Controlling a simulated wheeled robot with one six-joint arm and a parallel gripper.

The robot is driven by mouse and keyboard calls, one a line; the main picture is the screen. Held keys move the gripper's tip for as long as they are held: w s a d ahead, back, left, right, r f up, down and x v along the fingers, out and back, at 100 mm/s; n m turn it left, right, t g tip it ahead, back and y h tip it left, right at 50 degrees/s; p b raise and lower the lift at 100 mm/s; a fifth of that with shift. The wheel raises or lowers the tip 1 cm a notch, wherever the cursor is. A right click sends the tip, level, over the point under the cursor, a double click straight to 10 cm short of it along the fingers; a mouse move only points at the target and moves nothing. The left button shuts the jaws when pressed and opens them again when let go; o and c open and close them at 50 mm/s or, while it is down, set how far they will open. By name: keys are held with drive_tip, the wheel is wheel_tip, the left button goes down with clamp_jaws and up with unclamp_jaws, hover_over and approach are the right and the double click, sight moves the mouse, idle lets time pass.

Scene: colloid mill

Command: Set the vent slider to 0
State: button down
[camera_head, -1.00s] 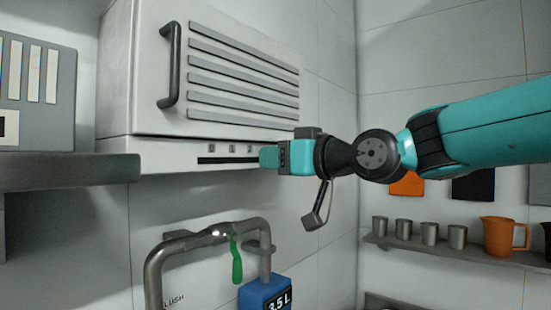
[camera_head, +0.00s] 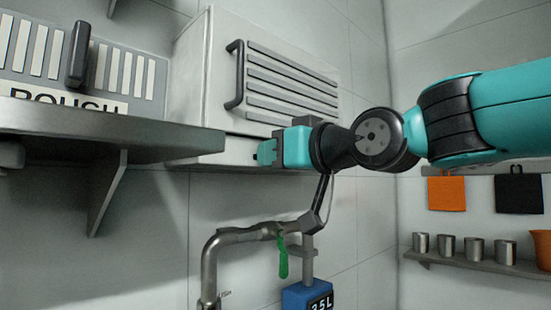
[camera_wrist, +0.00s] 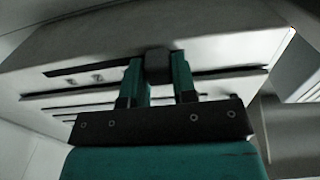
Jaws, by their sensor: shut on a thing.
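The vent slider (camera_wrist: 158,65) is a small dark block on the pale lower strip of a white vent cabinet (camera_head: 210,75). In the wrist view it sits between my two teal fingers, and my gripper (camera_wrist: 160,75) is shut on it. A dark slot (camera_wrist: 85,67) runs out to both sides of the slider, with small marks (camera_wrist: 98,78) beside it, too blurred to read. In the head view my gripper (camera_head: 266,152) is at the cabinet's lower strip, below the black door handle (camera_head: 236,75). The slider and slot cannot be made out there.
A grey shelf (camera_head: 100,135) juts out at the left, close to the cabinet's lower left. Below are a bent metal pipe (camera_head: 235,235), a green lever (camera_head: 282,257) and a blue block (camera_head: 305,296). Metal cups (camera_head: 445,244) stand on a shelf at the right.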

drive_tip(key=c, duration=0.9)
unclamp_jaws()
drive_tip(key=shift+s+a, duration=0.3)
drive_tip(key=shift+w+d, duration=0.1)
drive_tip(key=shift+d, duration=0.05)
drive_tip(key=shift+d, duration=0.1)
drive_tip(key=b+v, duration=0.3)
drive_tip(key=v, duration=0.1)
drive_tip(key=b+v, duration=0.3)
drive_tip(key=v, duration=0.1)
drive_tip(key=b+v, duration=0.3)
drive_tip(key=v, duration=0.1)
drive_tip(key=shift+d+f+b, duration=0.2)
drive_tip(key=shift+f+b, duration=0.2)
drive_tip(key=shift+r+b+v, duration=0.2)
drive_tip(key=shift+b+v, duration=1.05)
drive_tip(key=shift+b, duration=0.05)
drive_tip(key=shift+r+b+v, duration=0.2)
drive_tip(key=shift+b+v, duration=1.05)
drive_tip(key=shift+a+f, duration=0.1)
